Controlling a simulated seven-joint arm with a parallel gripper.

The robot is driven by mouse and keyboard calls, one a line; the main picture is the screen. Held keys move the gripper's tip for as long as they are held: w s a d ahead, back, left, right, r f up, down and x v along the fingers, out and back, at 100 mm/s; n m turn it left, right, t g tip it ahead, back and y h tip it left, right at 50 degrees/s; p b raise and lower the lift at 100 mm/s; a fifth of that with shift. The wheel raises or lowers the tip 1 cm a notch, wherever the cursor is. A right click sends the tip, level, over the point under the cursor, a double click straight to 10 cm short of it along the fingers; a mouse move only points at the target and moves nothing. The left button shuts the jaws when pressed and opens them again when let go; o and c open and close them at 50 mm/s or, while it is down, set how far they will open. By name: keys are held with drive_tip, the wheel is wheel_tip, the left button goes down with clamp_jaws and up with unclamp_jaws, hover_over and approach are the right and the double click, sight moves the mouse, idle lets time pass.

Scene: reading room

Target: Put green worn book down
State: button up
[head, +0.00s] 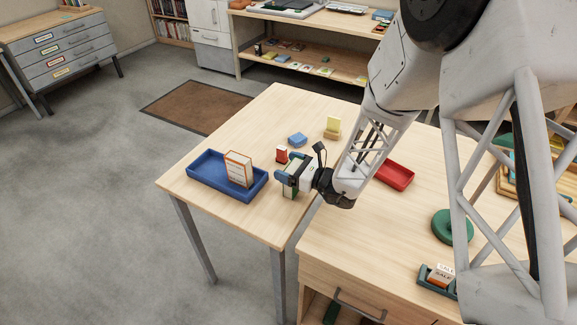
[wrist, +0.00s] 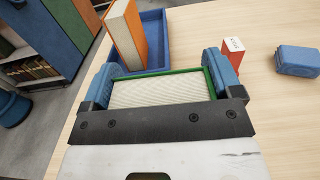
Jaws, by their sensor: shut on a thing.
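My gripper (head: 290,178) is shut on the green worn book (head: 291,192), over the near right part of the light wooden table (head: 250,215). In the wrist view my gripper (wrist: 165,82) has its blue fingers at either side of the green worn book (wrist: 160,92), whose pale page edges and green cover rim show. In the head view the gripper hides most of the book. I cannot tell whether its underside touches the table.
A blue tray (head: 205,179) left of the gripper holds an upright orange-and-white book (head: 238,168). A small red-and-white box (head: 282,154), a blue item (head: 298,139) and a yellow note block (head: 333,124) stand behind. A red tray (head: 396,175) lies right. Bare tabletop shows before the blue tray.

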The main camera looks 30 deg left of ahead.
drive_tip(key=o, duration=0.8)
drive_tip(key=shift+r, duration=0.15)
drive_tip(key=shift+d, duration=6)
